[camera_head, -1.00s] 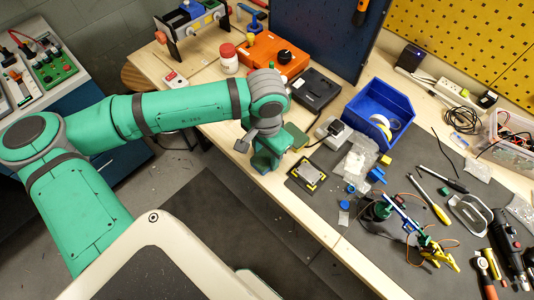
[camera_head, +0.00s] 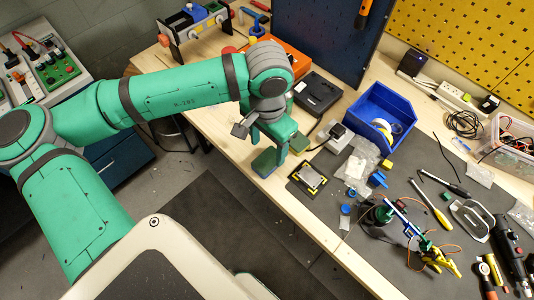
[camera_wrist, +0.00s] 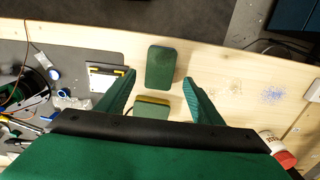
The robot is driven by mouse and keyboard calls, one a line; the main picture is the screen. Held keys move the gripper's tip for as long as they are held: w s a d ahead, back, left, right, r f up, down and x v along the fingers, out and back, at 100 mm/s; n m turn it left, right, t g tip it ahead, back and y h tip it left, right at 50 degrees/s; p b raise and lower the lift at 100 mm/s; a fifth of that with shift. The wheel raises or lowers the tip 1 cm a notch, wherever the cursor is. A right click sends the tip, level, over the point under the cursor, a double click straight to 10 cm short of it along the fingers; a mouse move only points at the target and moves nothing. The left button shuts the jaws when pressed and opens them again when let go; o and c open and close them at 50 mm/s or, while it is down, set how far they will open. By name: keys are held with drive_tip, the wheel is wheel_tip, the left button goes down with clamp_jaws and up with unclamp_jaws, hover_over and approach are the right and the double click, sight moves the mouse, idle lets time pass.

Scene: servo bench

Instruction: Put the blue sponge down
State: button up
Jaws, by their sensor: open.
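The blue sponge (camera_wrist: 161,68) shows a dark green top face and a thin bluish edge. It lies flat on the bare wooden table near the front edge, and it also shows in the head view (camera_head: 265,162). My gripper (camera_head: 276,147) is open close beside and above it. In the wrist view its two fingers stand apart, with the sponge between and beyond their tips and a gap on each side. A second sponge (camera_wrist: 152,106), green on top with a yellow edge, lies nearer the palm, partly hidden there; it also shows in the head view (camera_head: 299,142).
A dark mat (camera_head: 318,208) with a small framed board (camera_head: 308,179) lies to the right. A blue bin (camera_head: 381,112) and a black box (camera_head: 318,93) stand behind. A red-lidded jar (camera_wrist: 280,150) shows at the wrist view's lower right. Bare wood is free left of the sponges.

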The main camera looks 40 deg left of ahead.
sight(268, 160)
drive_tip(key=shift+r, duration=2.75)
